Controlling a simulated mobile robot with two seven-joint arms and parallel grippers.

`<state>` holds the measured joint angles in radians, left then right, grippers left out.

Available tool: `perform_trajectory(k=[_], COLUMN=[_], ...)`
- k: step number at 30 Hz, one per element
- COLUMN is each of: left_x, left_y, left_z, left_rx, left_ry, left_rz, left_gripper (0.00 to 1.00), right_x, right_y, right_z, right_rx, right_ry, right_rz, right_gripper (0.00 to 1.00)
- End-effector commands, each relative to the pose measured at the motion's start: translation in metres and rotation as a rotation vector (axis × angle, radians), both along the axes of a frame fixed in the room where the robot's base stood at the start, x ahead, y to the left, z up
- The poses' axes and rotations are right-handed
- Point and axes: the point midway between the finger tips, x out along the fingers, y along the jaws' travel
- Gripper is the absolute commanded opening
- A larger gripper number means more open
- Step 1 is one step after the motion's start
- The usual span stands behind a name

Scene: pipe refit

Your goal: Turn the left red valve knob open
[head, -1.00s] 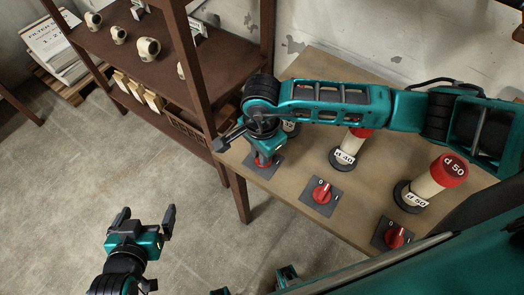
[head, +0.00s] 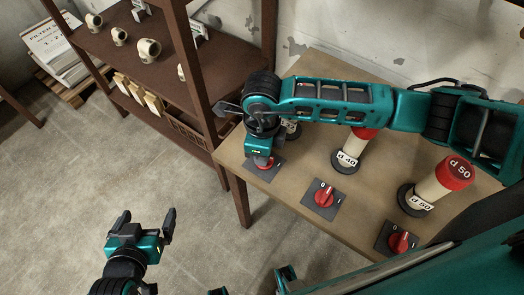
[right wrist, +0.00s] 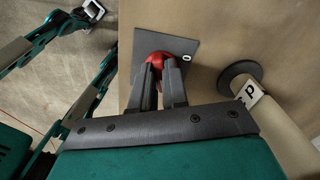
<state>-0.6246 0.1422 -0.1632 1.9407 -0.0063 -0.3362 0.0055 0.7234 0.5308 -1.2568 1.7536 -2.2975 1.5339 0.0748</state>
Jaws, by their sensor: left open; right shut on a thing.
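The left red valve knob (head: 265,163) sits on a dark square plate (head: 276,170) at the table's left end. My right gripper (head: 263,158) reaches down over it and is shut on the knob, hiding most of it in the head view. In the right wrist view the red knob (right wrist: 156,62) shows between the two dark fingers, with a "0" mark on the plate to its right. How far the knob is turned cannot be told. My left gripper (head: 142,222) is open and empty above the floor, left of the table.
Two more red knobs, the middle one (head: 325,196) and the right one (head: 398,242), sit on plates along the table's front. Capped pipes marked d 40 (head: 350,150) and d 50 (head: 436,186) stand behind. A brown shelf (head: 150,70) with pipe fittings stands close at left.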

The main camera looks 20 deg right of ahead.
Motion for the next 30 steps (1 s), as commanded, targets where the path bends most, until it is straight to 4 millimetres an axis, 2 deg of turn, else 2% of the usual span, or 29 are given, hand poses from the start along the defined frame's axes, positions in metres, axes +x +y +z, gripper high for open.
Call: perform_trajectory(k=[6, 15, 30], left_x=[0.0015, 0.0014, 0.0002], left_y=[0.0, 0.0001, 0.0003], left_z=[0.0013, 0.002, 0.0015], left_rx=[0.0, 0.001, 0.001], left_ry=[-0.003, -0.003, 0.0], left_rz=[-0.001, 0.0, 0.0], left_gripper=[1.0, 1.0, 1.0], right_x=[0.0009, 0.0014, 0.0017], right_y=[-0.0013, -0.0018, -0.0022], right_z=[0.0004, 0.0006, 0.0006], right_rx=[-0.003, -0.003, -0.004], right_ry=[0.001, 0.001, 0.0], right_rz=[-0.178, -0.338, -0.4], right_gripper=[0.0, 0.0, 0.0])
